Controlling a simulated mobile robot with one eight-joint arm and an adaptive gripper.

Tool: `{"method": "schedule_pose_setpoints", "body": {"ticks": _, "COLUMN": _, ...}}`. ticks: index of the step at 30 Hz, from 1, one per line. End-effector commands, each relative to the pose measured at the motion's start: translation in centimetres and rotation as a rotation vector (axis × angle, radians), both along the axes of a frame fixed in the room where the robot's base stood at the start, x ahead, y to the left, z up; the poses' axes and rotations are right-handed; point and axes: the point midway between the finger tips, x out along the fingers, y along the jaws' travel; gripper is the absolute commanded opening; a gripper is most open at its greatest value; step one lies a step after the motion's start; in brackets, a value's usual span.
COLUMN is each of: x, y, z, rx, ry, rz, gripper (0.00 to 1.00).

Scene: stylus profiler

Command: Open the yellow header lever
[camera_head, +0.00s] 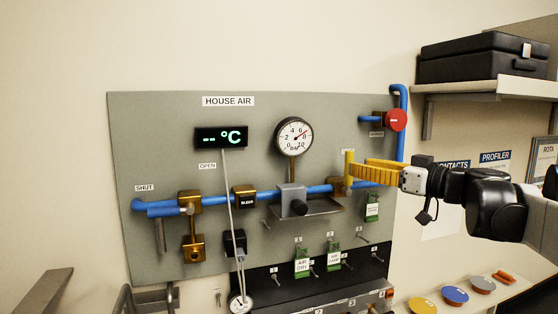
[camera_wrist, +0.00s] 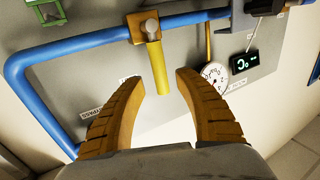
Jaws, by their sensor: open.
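The yellow header lever (camera_head: 349,165) stands upright above a brass valve (camera_head: 340,187) on the blue pipe, crosswise to the pipe. In the wrist view the lever (camera_wrist: 157,68) points from the brass valve (camera_wrist: 144,27) toward my gripper. My gripper (camera_head: 356,170) reaches in from the right in the head view, its orange fingers close to the lever. In the wrist view my gripper (camera_wrist: 161,78) is open, with one fingertip on each side of the lever's free end and visible gaps. I cannot tell how deep the lever sits between the fingers.
The grey panel (camera_head: 150,120) carries a gauge (camera_head: 294,136), a display (camera_head: 221,138), a red knob (camera_head: 396,121) and green tags (camera_head: 302,262). The blue pipe (camera_wrist: 90,43) bends beside my left finger in the wrist view. A shelf (camera_head: 490,90) with black cases is at upper right.

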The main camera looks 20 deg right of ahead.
Motion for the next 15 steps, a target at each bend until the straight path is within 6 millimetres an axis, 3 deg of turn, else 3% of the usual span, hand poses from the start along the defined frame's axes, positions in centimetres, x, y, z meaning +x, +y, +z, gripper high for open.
{"method": "schedule_pose_setpoints", "body": {"ticks": 6, "x": 2.9, "y": 1.4, "z": 0.1, "rx": 0.000, "ry": 0.001, "rz": 0.001, "gripper": 0.40}}
{"method": "schedule_pose_setpoints", "body": {"ticks": 15, "x": 3.8, "y": 1.7, "z": -0.1, "rx": 0.000, "ry": 0.001, "rz": -0.001, "gripper": 0.40}}
